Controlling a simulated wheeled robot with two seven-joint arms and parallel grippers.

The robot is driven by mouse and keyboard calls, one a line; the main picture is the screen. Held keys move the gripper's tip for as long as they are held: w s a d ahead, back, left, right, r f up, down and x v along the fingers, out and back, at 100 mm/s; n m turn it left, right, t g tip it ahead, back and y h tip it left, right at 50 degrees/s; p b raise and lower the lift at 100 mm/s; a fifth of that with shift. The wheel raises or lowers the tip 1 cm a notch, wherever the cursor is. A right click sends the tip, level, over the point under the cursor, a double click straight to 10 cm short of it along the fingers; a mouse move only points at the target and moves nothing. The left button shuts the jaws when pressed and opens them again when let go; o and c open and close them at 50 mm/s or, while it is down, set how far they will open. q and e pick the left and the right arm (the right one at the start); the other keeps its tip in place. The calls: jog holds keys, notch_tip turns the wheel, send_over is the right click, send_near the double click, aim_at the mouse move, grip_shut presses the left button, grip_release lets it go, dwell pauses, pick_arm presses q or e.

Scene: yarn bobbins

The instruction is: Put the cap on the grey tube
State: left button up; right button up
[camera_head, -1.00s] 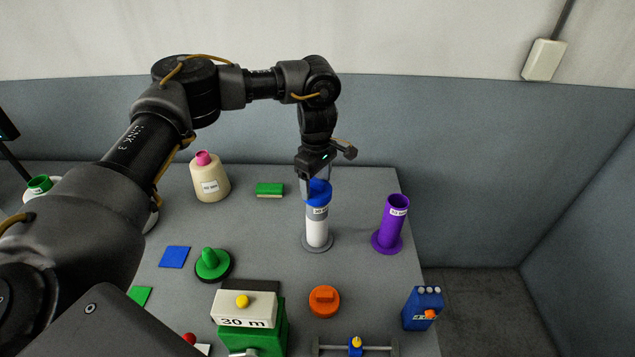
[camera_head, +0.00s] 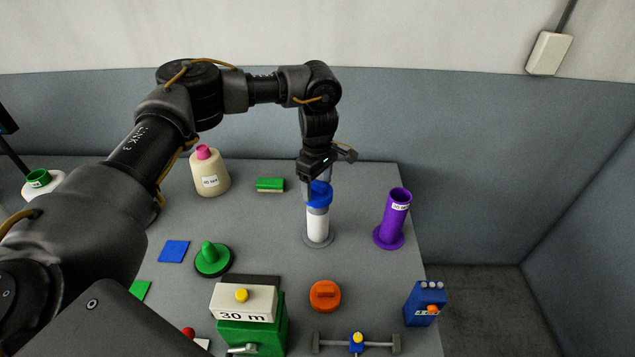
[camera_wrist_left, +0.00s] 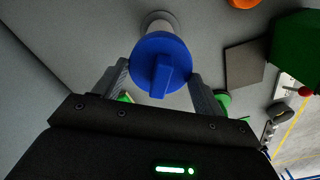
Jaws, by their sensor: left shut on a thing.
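The grey tube (camera_head: 317,224), with a pale lower part, stands upright on a round grey base near the back right of the table. The blue cap (camera_head: 319,197) is at the tube's top in the head view. My left gripper (camera_head: 319,186) points down and is shut on the cap. In the left wrist view, the fingers flank the blue cap (camera_wrist_left: 150,48) and its raised bar, and the tube (camera_wrist_left: 157,22) shows behind it. The cap hides the tube's rim, so I cannot tell whether it is fully seated. My right gripper is not in view.
A purple tube (camera_head: 394,222) stands close on the right. In front are an orange cap (camera_head: 325,296), a green knobbed disc (camera_head: 213,260) and a green box (camera_head: 265,332).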

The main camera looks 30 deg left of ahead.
pick_arm(q)
jog(key=shift+f, duration=0.3)
jog(key=o, duration=1)
jog(key=shift+o, duration=0.2)
notch_tip(320, 180, up, 10)
jog(key=shift+b, duration=0.95)
jog(key=shift+r, duration=0.45)
jog(key=shift+f, duration=0.1)
